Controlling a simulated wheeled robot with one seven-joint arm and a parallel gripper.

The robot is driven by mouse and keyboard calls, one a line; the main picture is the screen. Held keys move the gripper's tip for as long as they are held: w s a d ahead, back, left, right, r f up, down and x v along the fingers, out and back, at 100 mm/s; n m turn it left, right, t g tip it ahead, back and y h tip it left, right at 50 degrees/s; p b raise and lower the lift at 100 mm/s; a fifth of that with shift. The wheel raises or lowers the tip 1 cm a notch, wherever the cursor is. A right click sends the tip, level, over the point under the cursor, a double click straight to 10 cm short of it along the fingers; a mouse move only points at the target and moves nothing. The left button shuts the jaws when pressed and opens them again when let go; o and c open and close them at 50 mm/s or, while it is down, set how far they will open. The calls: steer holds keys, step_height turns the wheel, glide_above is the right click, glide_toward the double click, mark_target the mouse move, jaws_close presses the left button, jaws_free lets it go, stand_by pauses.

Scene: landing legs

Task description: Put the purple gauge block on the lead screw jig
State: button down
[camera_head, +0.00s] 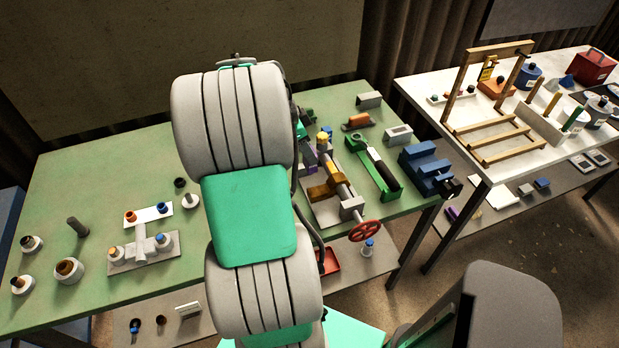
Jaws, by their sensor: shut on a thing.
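The lead screw jig (351,203) is a grey base with a screw, orange-brown blocks and a red handwheel, at the right part of the green table. My arm stands in front of its left side. A small purple patch, seemingly the purple gauge block (311,158), shows just right of my arm at the jig's far end. My gripper (304,132) is mostly hidden behind my arm; only a green and dark sliver shows. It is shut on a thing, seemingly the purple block. Whether the block touches the jig cannot be told.
A green clamp-like tool (376,168) and a blue vise (428,168) stand right of the jig. A yellow-topped part (323,138) is close behind it. Grey fixtures (143,249) and several round parts occupy the table's left. A white table (510,165) holds a wooden frame.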

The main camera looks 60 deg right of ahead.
mark_target(305, 165)
step_height(305, 165, down, 7)
steer(key=shift+w+r+p, duration=0.1)
steer(key=shift+r+p, duration=0.05)
steer(key=shift+p, duration=0.3)
steer(key=c, duration=0.7)
jaws_free()
steer(key=b+v, duration=0.1)
steer(key=v, duration=1.1)
steer(key=w+a+r+n+t, duration=0.2)
steer(key=w+a+n+t, duration=0.1)
steer(key=w+a+n, duration=0.85)
steer(key=a+n+t+y, duration=0.1)
steer(key=a+n, duration=0.4)
steer(key=a, duration=0.4)
steer(key=s+a+n+t+y, duration=0.1)
steer(key=a+n, duration=0.4)
steer(key=a, duration=0.5)
steer(key=a+n+t+y, duration=0.1)
steer(key=a+n, duration=0.4)
steer(key=a, duration=0.5)
steer(key=shift+s+f+n+t, duration=0.25)
steer(key=shift+s+n+t, duration=0.1)
steer(key=shift+t, duration=0.25)
